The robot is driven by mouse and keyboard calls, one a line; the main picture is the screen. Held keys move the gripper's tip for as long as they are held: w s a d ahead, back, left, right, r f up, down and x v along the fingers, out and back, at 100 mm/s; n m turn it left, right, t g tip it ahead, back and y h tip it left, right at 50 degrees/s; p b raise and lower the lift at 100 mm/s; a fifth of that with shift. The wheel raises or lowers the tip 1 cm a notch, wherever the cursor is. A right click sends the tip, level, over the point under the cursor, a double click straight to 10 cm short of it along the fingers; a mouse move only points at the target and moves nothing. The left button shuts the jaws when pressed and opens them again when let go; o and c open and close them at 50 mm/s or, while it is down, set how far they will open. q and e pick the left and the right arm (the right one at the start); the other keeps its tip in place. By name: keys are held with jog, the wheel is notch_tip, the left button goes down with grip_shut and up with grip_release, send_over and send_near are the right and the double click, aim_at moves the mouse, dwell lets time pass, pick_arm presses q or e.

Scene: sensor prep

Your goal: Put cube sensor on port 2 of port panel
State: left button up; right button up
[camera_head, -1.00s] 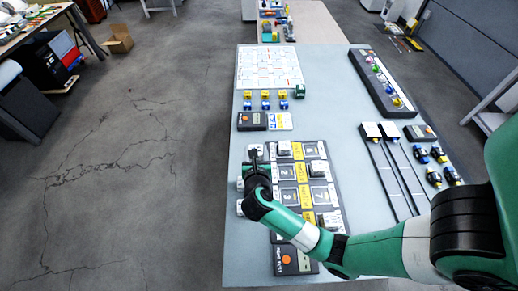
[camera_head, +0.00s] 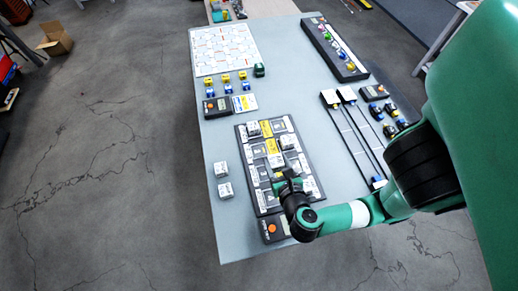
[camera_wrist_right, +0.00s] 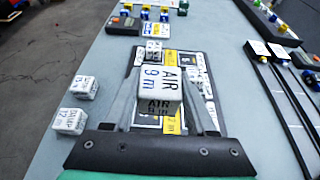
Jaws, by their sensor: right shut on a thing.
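The cube sensor (camera_wrist_right: 161,84), a white cube with black lettering "AIR 9 m", is between the fingers of my right gripper in the right wrist view. My right gripper (camera_head: 281,174) is shut on it, above the port panel in the head view. The port panel (camera_head: 246,166) is a dark board with square ports, white labels and a yellow middle strip. White cubes sit on its upper left (camera_head: 253,129) and right side (camera_head: 287,142). The gripper and held cube hide part of the panel; I cannot read which port is port 2. My left gripper is not in view.
Two other white cubes, an upper one (camera_head: 221,169) and a lower one (camera_head: 225,189), stand on the table left of the panel. A dark box with an orange button (camera_head: 272,229) adjoins the panel's near end. Long dark rails (camera_head: 355,130) lie to the right.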

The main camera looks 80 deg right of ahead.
jog(key=w+a+f+b+x, duration=0.1)
jog(key=b+x, duration=0.2)
jog(key=x, duration=0.7)
jog(key=b, duration=0.2)
send_over(259, 151)
jog(key=a, duration=0.1)
jog(key=f, duration=0.4)
jog(key=shift+s, duration=0.3)
jog(key=shift+w+d+f, duration=0.1)
jog(key=shift+w+d, duration=0.05)
jog(key=f+b, duration=0.2)
jog(key=f, duration=0.1)
jog(key=f+b, duration=0.1)
jog(key=shift+w+d+f, duration=0.15)
jog(key=shift+w+d, duration=0.05)
jog(key=shift+d, duration=0.15)
jog(key=o, duration=1.4)
